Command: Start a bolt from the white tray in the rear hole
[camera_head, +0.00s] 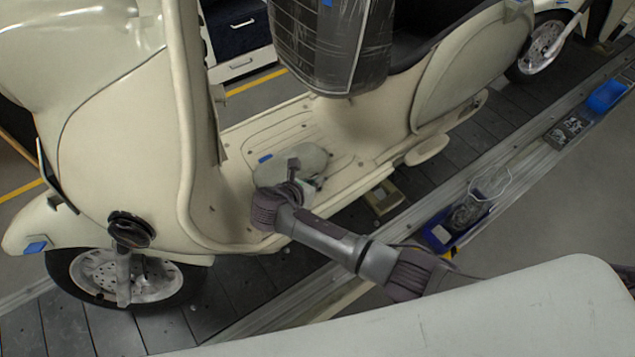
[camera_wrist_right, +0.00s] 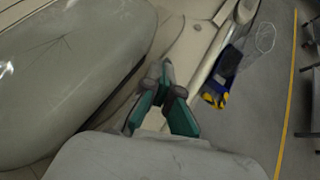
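A cream scooter (camera_head: 205,190) stands on the conveyor, with its flat footboard (camera_head: 240,150) in the middle. My right gripper (camera_head: 300,182) is low over the footboard, beside a grey-green rounded cover (camera_head: 305,160). A large smooth grey-green shape also fills the left of the wrist view (camera_wrist_right: 60,70). In that view my right gripper (camera_wrist_right: 171,82) has its dark fingertips close together; whether they touch or pinch something small is unclear. I cannot make out a bolt, a white tray or the rear hole. My left gripper is not in view.
A blue bin (camera_head: 440,236) with clear wrapping stands on the conveyor's near edge, also in the wrist view (camera_wrist_right: 216,90). Farther along are a dark parts tray (camera_head: 568,132) and another blue bin (camera_head: 607,96). A dark wrapped load (camera_head: 335,45) hangs above the footboard.

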